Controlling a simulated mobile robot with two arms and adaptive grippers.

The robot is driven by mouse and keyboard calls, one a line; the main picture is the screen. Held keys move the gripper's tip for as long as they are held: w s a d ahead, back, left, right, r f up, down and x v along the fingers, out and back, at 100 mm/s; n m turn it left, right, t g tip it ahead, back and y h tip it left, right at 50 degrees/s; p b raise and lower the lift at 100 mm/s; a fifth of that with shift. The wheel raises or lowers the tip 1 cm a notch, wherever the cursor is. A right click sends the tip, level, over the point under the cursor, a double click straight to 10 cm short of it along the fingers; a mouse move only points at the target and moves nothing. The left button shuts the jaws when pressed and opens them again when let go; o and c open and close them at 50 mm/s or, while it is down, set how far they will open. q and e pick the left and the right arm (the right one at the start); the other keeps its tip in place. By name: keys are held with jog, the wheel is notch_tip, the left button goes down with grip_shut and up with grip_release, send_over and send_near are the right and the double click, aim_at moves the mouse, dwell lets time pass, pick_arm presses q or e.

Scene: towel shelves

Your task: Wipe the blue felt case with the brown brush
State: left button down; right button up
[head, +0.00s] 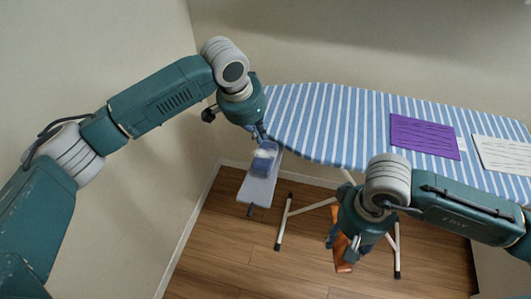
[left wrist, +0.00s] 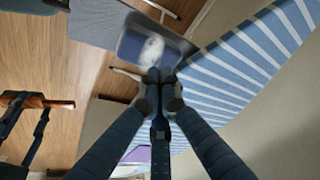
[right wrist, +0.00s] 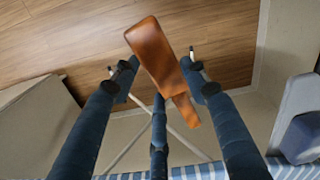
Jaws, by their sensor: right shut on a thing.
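The blue felt case (head: 264,163) lies on the grey end plate at the left end of the ironing board and has a whitish patch on it. In the left wrist view the case (left wrist: 152,47) is just beyond the left fingertips. In the head view the brush (head: 343,255) hangs below the right gripper, away from the case.
The striped ironing board (head: 310,120) fills the back, with a purple cloth (head: 425,136) and a white cloth (head: 503,155) at its right. The grey end plate (head: 257,193) sticks out at its left. White legs (head: 283,222) stand on the wooden floor. A wall is on the left.

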pick_arm(q)
jog(key=shift+r, duration=0.4)
pick_arm(e)
jog(key=shift+r, duration=0.45)
jog(key=shift+f, duration=0.1)
